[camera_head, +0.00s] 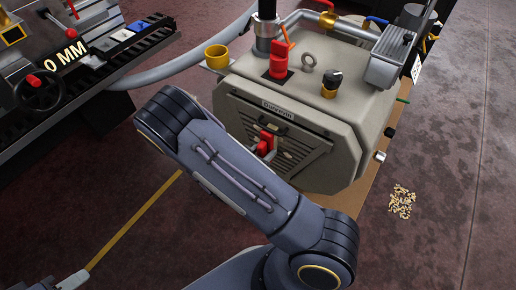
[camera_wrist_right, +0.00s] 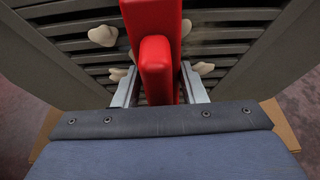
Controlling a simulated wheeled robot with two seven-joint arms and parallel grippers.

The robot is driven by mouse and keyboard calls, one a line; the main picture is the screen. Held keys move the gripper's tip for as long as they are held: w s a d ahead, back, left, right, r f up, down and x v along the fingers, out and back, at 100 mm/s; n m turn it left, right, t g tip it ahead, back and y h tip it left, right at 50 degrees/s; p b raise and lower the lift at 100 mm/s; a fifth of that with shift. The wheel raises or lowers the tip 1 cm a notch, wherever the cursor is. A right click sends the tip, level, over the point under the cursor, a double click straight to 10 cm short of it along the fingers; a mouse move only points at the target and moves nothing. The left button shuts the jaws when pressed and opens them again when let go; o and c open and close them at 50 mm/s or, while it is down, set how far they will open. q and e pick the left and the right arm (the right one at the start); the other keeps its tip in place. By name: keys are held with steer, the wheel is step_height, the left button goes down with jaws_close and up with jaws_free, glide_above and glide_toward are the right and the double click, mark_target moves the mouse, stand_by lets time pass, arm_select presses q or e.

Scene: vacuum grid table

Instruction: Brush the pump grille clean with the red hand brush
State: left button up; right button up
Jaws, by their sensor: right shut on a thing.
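The beige pump (camera_head: 310,95) stands in the middle of the head view, with its dark slatted grille (camera_head: 300,150) facing me. My right gripper (camera_wrist_right: 158,88) is shut on the red hand brush (camera_wrist_right: 152,40), one grey finger on each side. The brush (camera_head: 266,140) is in front of the grille in the head view, partly behind my right arm. Several pale lumps (camera_wrist_right: 103,35) lie against the slats around the brush in the wrist view. The bristles are hidden, so contact cannot be told. Part of my left gripper (camera_head: 70,281) shows at the bottom left; its jaws are unclear.
A yellow cup (camera_head: 217,56), red valve parts (camera_head: 279,60) and a dark-topped brass knob (camera_head: 331,84) sit on the pump. A grey hose (camera_head: 180,70) runs left towards a machine with a handwheel (camera_head: 40,92). Pale chips (camera_head: 402,201) lie on the open floor at right.

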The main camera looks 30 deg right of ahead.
steer(key=s+d+b, duration=0.2)
steer(key=s+d, duration=0.1)
steer(key=s, duration=0.4)
steer(key=shift+s, duration=0.4)
stand_by(0.4)
steer(key=shift+r, duration=0.1)
steer(key=shift+s+a, duration=0.35)
steer(key=shift+a, duration=0.55)
steer(key=shift+s+a, duration=0.4)
steer(key=shift+a, duration=0.55)
steer(key=shift+s+a, duration=0.35)
steer(key=shift+a, duration=0.55)
steer(key=shift+s+a, duration=0.3)
steer(key=shift+a, duration=0.4)
steer(key=shift+s+a, duration=0.3)
steer(key=shift+a, duration=0.4)
